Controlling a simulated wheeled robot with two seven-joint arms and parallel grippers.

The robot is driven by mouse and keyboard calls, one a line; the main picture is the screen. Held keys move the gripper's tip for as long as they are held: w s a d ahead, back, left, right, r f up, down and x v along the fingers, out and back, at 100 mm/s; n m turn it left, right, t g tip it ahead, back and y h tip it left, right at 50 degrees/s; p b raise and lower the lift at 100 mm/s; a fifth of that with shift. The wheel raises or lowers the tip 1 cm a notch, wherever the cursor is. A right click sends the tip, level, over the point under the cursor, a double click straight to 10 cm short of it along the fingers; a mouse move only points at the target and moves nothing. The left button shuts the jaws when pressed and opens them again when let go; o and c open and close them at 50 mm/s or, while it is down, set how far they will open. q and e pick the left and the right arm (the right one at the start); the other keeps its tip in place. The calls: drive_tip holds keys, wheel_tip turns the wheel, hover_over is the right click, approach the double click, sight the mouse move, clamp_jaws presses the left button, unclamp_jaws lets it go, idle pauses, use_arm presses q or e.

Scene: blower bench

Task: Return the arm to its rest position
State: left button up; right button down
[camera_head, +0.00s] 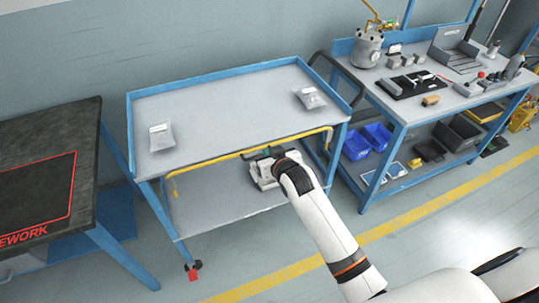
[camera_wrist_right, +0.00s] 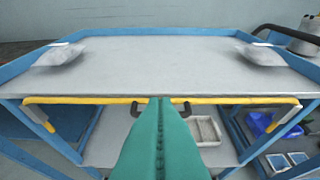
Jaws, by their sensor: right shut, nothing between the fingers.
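My right arm reaches in from the lower right in the head view, extended toward the blue-framed cart (camera_head: 230,112). My right gripper (camera_head: 262,152) is at the cart's front edge, by the yellow rail (camera_head: 215,160). In the right wrist view, its green fingers (camera_wrist_right: 160,110) are shut together with nothing between them. Their tips overlap the yellow rail (camera_wrist_right: 90,100) in that view; I cannot tell whether they touch it. My left gripper is not in view.
Two grey bags, a left one (camera_head: 161,137) and a right one (camera_head: 310,97), lie on the cart top, its middle clear. A dark table (camera_head: 60,130) stands left. A workbench (camera_head: 400,108) with tools stands right, blue bins (camera_head: 376,135) below. Floor in front is open.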

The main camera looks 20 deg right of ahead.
drive_tip(key=shift+s+r, duration=0.15)
drive_tip(key=shift+s, duration=0.2)
idle(0.3)
